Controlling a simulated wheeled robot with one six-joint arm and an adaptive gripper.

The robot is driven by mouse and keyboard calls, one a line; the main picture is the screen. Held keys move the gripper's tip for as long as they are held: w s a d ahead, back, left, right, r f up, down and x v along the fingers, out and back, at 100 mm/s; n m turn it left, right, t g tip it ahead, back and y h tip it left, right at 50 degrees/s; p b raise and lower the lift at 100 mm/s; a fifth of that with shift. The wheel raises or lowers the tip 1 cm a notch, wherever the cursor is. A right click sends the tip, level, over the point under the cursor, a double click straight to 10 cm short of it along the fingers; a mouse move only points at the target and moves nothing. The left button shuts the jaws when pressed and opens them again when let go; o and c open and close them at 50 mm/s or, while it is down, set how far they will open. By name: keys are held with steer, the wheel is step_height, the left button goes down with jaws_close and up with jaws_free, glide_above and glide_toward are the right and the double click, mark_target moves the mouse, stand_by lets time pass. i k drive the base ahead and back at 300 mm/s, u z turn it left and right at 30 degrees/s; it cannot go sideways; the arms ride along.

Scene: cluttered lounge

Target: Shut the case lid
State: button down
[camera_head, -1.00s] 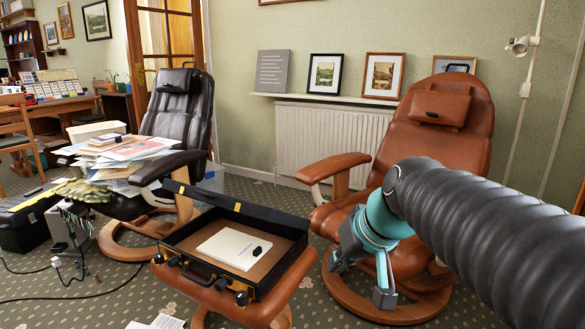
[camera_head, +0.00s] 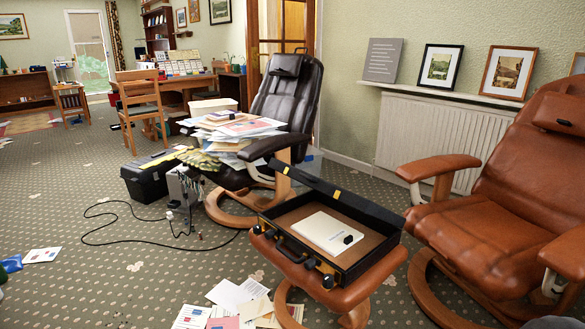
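The open black case (camera_head: 352,262) lies on the brown leather footstool (camera_head: 350,295), with its handle and latches on the near side. Inside, on the tan lining, is a white pad or book (camera_head: 322,232) with a small black object (camera_head: 347,239) on its near right corner. The lid (camera_head: 365,208) appears as a dark strip with yellowish marks along the far edge; it stands open, but its exact angle is hard to tell. My gripper is out of view. A small dark shape at the bottom right corner may be part of my arm.
A brown recliner (camera_head: 505,220) stands right of the footstool. A black recliner (camera_head: 288,100) piled with papers (camera_head: 235,128) stands behind left. Loose papers (camera_head: 240,298) lie on the floor before the footstool. A black cable (camera_head: 110,238) trails on open carpet at left.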

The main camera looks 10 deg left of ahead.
mark_target(367, 207)
steer(key=u, duration=0.8)
steer(key=i, duration=1.1)
steer(key=z, duration=0.2)
